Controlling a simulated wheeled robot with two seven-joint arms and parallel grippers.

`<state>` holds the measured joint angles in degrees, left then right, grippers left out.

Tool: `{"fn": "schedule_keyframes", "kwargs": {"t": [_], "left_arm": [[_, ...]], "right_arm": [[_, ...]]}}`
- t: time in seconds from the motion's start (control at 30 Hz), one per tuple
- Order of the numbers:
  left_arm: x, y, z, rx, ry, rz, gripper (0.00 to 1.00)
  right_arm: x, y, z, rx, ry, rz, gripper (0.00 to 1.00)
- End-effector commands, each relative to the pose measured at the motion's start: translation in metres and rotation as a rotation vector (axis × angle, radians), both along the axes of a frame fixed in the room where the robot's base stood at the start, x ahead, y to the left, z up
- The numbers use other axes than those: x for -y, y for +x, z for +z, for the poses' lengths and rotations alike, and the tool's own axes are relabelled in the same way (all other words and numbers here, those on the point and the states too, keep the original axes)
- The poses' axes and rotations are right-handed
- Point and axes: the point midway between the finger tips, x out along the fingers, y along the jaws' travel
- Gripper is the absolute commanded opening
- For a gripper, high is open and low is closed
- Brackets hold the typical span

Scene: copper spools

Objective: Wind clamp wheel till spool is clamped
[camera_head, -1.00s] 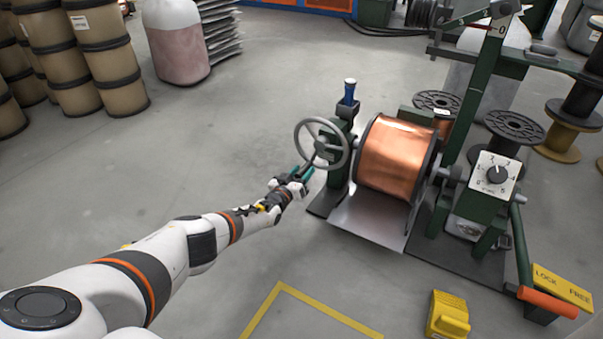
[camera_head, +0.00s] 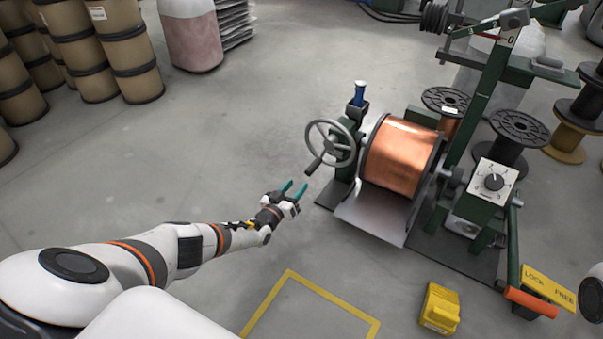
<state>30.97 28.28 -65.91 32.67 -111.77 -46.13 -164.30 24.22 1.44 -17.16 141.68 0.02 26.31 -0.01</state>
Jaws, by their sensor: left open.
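The grey clamp wheel (camera_head: 331,143) is on the left side of the green winding stand. Its handle (camera_head: 315,165) sticks out at the wheel's lower left. The copper spool (camera_head: 401,156) sits on the stand to the right of the wheel, over a grey sloping plate. Whether it is clamped cannot be told from here. My left gripper (camera_head: 293,189) is open and empty, with teal fingertips, below and left of the handle and apart from it. My right gripper is out of view.
A blue-handled part (camera_head: 360,93) stands above the wheel. A dial box (camera_head: 494,181), an orange-ended lever (camera_head: 531,303) and a yellow lock/free plate (camera_head: 549,287) are at right. A yellow pedal-like block (camera_head: 440,309) lies on the floor. Floor left of the stand is clear.

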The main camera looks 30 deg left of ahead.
Motion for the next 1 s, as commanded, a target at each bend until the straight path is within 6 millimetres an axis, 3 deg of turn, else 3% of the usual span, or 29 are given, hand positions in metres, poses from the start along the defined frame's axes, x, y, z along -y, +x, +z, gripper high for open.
{"fn": "schedule_keyframes", "kwargs": {"t": [0.2,0.57,0.67,0.77,0.83,0.93,1.0], "left_arm": [[-0.001,-0.017,0.001,0.000,0.000,0.001,0.45],[0.000,-0.019,-0.001,0.000,-0.005,0.001,0.45],[0.011,-0.022,-0.004,-0.028,-0.103,0.012,0.45],[0.044,-0.030,-0.015,-0.111,-0.400,0.045,0.45],[0.082,-0.041,-0.024,-0.205,-0.728,0.084,0.45],[0.153,-0.064,-0.027,-0.375,-1.292,0.158,0.45],[0.205,-0.082,-0.016,-0.505,-1.691,0.213,0.45]], "right_arm": [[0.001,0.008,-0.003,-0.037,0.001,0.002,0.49],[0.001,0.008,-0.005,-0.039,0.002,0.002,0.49],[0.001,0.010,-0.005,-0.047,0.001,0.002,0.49],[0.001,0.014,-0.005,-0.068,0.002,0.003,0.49],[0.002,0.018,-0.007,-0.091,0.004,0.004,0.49],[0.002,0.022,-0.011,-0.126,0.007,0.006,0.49],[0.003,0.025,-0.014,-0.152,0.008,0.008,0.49]]}}
